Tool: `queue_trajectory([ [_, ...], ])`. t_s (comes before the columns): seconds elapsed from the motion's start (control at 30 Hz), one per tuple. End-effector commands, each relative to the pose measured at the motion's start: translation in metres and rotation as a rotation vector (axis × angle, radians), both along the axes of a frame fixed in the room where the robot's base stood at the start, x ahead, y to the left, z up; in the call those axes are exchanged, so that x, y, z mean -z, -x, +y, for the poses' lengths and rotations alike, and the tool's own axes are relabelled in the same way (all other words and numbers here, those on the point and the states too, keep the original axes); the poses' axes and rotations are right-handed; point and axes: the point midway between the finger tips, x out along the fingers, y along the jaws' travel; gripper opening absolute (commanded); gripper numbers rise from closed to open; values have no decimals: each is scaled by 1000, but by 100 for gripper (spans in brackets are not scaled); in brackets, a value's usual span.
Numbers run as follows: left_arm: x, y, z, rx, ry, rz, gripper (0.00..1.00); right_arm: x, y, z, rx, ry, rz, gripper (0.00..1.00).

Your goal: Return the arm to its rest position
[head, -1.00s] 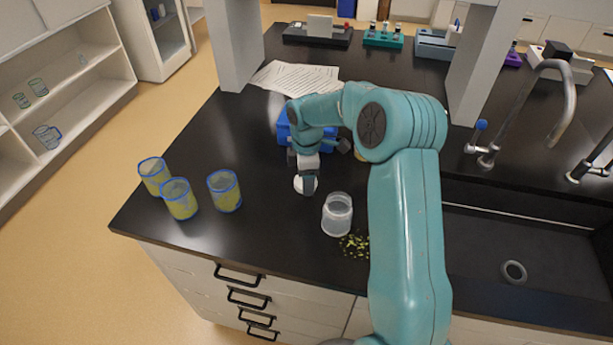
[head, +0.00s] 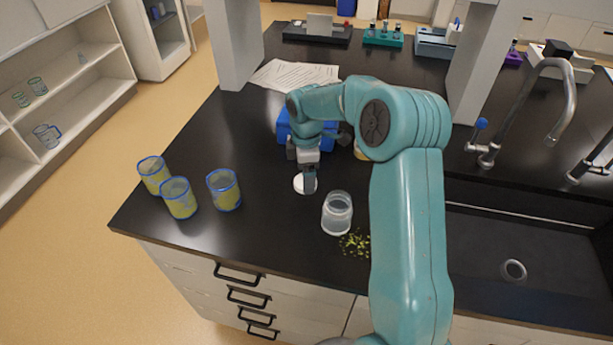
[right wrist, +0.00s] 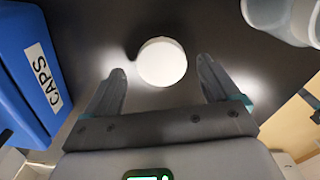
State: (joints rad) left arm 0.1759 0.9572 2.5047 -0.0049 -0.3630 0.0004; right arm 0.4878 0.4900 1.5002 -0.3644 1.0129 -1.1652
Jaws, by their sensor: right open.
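My right arm (head: 408,220) reaches over the black counter from the lower right. Its right gripper (head: 309,184) points down just above a round white cap (head: 299,184). In the right wrist view the gripper (right wrist: 161,66) is open, and the white cap (right wrist: 162,62) lies on the counter beyond and between the fingertips, not gripped. A blue box labelled CAPS (right wrist: 22,65) is at the left of that view; in the head view the blue box (head: 283,128) is partly hidden behind the arm. My left gripper is not in view.
A clear open jar (head: 337,214) stands near the gripper, with yellow-green bits (head: 354,244) beside it. Several blue-rimmed beakers, one here (head: 224,190), stand at left. Papers (head: 292,76) lie behind. A sink (head: 515,250) and tap (head: 560,95) are at right.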

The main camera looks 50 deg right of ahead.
Motion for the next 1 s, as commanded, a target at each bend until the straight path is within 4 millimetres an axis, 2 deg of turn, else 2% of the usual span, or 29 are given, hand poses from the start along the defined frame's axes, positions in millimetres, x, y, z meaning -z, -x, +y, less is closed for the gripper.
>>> queue_trajectory([
  [0.2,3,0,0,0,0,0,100,-54,-1,-1,0,3,-5,89],
  [0.4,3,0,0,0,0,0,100,-88,-1,0,0,1,-3,89],
  [0.6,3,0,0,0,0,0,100,-100,0,0,0,0,0,89],
  [1.0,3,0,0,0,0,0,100,-100,2,1,0,0,0,89],
])
